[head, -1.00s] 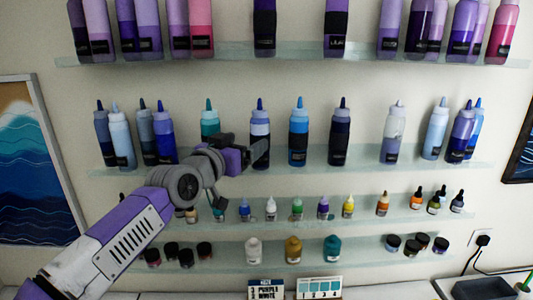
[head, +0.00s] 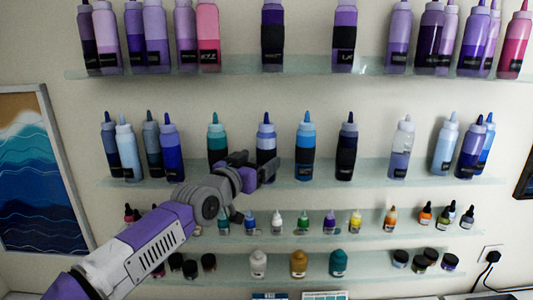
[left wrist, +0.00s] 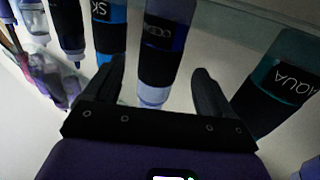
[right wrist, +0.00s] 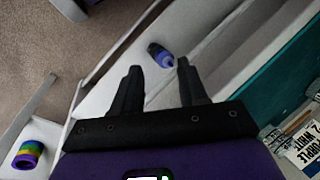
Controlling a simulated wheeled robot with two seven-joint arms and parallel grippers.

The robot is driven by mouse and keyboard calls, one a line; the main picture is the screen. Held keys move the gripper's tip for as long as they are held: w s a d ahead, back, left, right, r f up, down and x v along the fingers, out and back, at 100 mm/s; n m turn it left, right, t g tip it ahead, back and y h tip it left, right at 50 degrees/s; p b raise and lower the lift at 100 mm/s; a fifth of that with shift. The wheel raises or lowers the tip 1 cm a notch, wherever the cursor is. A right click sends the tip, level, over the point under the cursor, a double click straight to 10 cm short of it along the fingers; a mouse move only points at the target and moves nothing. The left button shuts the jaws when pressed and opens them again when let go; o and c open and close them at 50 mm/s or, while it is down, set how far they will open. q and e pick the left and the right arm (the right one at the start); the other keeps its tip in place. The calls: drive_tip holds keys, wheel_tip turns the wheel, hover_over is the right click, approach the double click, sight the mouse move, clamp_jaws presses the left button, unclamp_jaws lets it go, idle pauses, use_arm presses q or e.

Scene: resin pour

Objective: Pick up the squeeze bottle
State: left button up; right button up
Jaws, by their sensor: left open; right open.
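Squeeze bottles stand upright on the middle glass shelf. A dark blue bottle with a pale shoulder and blue tip (head: 266,140) stands in the middle of that row. My left gripper (head: 268,170) is open in front of its lower part. In the left wrist view this bottle (left wrist: 162,50) shows upside down between the open fingers (left wrist: 160,92), with its black label in sight; I cannot tell whether they touch it. My right gripper (right wrist: 158,85) is open and empty, low over a white surface, and out of the head view.
A teal bottle (head: 217,138) and a bright blue bottle (head: 305,142) flank the dark blue one. Purple and pink bottles fill the upper shelf (head: 225,69). Small dropper bottles and jars stand on lower shelves. A rainbow roll (right wrist: 28,155) and a printed card (right wrist: 303,142) show in the right wrist view.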

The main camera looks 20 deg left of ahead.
sight(262, 156)
use_arm(q)
drive_tip(key=shift+w+d+r+p, duration=0.3)
drive_tip(key=shift+w+p, duration=0.3)
drive_tip(key=shift+p, duration=0.35)
drive_tip(key=shift+p+x, duration=0.95)
drive_tip(key=shift+x, duration=0.3)
drive_tip(key=shift+w, duration=0.65)
drive_tip(key=shift+f, duration=0.1)
drive_tip(key=c, duration=1.2)
drive_tip(key=shift+s, duration=0.1)
